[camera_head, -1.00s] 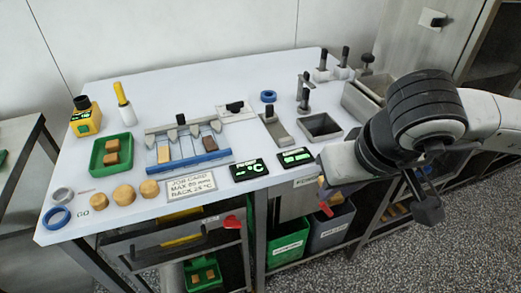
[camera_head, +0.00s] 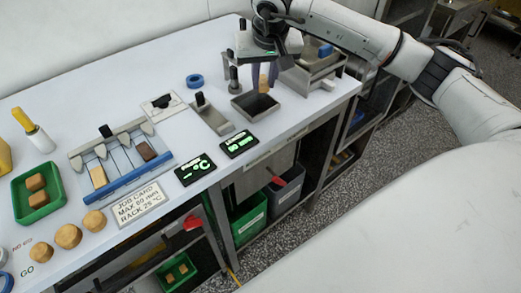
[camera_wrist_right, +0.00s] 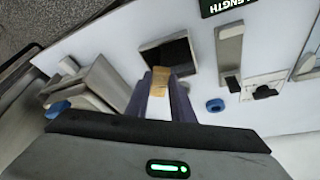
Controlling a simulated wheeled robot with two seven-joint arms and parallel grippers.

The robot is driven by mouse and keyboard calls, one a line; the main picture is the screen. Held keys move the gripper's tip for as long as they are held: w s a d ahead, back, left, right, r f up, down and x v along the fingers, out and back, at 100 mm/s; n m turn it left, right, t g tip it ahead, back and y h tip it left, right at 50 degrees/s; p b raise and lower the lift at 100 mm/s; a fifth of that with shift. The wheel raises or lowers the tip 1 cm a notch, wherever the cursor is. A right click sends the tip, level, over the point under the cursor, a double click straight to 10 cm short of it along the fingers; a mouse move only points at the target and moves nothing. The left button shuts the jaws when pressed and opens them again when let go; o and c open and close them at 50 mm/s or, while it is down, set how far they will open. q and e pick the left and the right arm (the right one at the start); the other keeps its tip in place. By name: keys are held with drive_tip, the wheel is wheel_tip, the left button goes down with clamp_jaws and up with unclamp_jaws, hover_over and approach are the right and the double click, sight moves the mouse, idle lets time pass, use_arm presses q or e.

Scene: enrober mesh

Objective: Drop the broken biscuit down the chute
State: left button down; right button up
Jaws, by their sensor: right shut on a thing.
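My right gripper (camera_head: 263,80) is shut on a small tan biscuit piece (camera_head: 263,85), held pointing down from the fingertips. The square metal chute (camera_head: 242,111) with a dark opening is set in the bench top, and the biscuit is above its far part in the head view. In the right wrist view the biscuit (camera_wrist_right: 160,82) shows between the purple-grey fingers, beside the dark chute opening (camera_wrist_right: 170,53). The exact height of the biscuit over the opening is hard to tell. My left gripper is not in view.
A metal bin (camera_head: 307,75) stands right of the chute. A metal holder (camera_head: 212,117), a blue ring (camera_head: 195,80) and two green-lit displays (camera_head: 238,144) lie left and in front. A green tray (camera_head: 39,206) holds biscuit pieces. The slicer-like rack (camera_head: 120,165) carries two bars.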

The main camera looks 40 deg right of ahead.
sight(264, 91)
wheel_tip(264, 91, down, 4)
drive_tip(key=b, duration=0.3)
drive_tip(key=shift+f, duration=0.25)
drive_tip(key=shift+f+b, duration=0.3)
drive_tip(key=shift+f, duration=0.15)
drive_tip(key=o, duration=0.9)
drive_tip(key=shift+c, duration=0.2)
drive_tip(key=shift+r, duration=0.1)
drive_tip(key=shift+a+r, duration=0.1)
drive_tip(key=shift+r, duration=0.25)
drive_tip(key=v, duration=0.9)
drive_tip(key=shift+s+r, duration=0.2)
drive_tip(key=shift+r, duration=0.05)
